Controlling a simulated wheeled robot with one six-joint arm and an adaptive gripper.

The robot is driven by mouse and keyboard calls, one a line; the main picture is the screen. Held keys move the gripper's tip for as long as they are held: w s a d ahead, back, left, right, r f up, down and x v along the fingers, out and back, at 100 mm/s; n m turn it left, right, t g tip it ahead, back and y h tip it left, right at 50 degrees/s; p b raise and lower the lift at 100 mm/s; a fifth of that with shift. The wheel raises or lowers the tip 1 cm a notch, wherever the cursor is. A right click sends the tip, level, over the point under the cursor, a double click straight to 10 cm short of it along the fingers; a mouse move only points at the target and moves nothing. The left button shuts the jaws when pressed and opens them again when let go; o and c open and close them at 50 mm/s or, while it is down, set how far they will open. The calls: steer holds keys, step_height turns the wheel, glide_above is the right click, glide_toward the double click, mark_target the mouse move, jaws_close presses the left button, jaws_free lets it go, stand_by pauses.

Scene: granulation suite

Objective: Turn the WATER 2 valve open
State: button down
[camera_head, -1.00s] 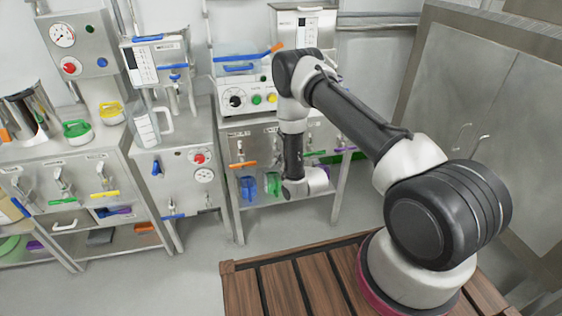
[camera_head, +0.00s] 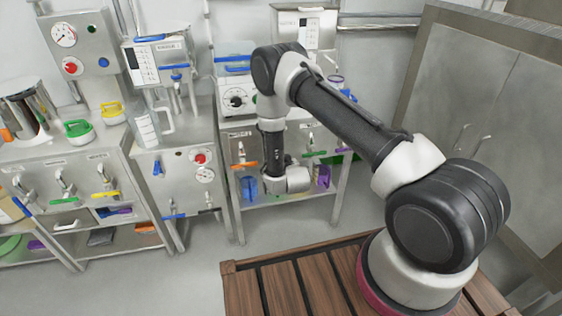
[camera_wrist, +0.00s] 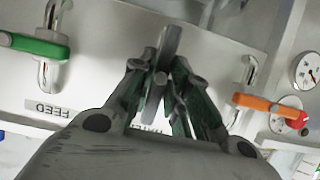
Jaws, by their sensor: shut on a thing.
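My gripper (camera_wrist: 166,78) is shut on a grey bar-like valve handle (camera_wrist: 172,42) in the middle of the wrist view, which shows the panel upside down. The handle stands upright in that picture, between the fingers. A label behind the fingers is mostly covered; its visible letters look like WATER, and I cannot read a number.
In the wrist view, a green-handled valve (camera_wrist: 34,45) labelled FEED (camera_wrist: 48,108) is on the left. An orange-handled valve (camera_wrist: 265,104) and a gauge (camera_wrist: 308,70) are on the right. Below the panel in the head view, a blue jug (camera_head: 249,187) stands on a shelf.

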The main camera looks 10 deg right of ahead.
stand_by(0.5)
steer(key=c, duration=1.4)
jaws_free()
steer(key=shift+s, duration=0.1)
steer(key=v, duration=1.1)
steer(key=shift+s+r, duration=0.2)
steer(key=shift+s, duration=0.15)
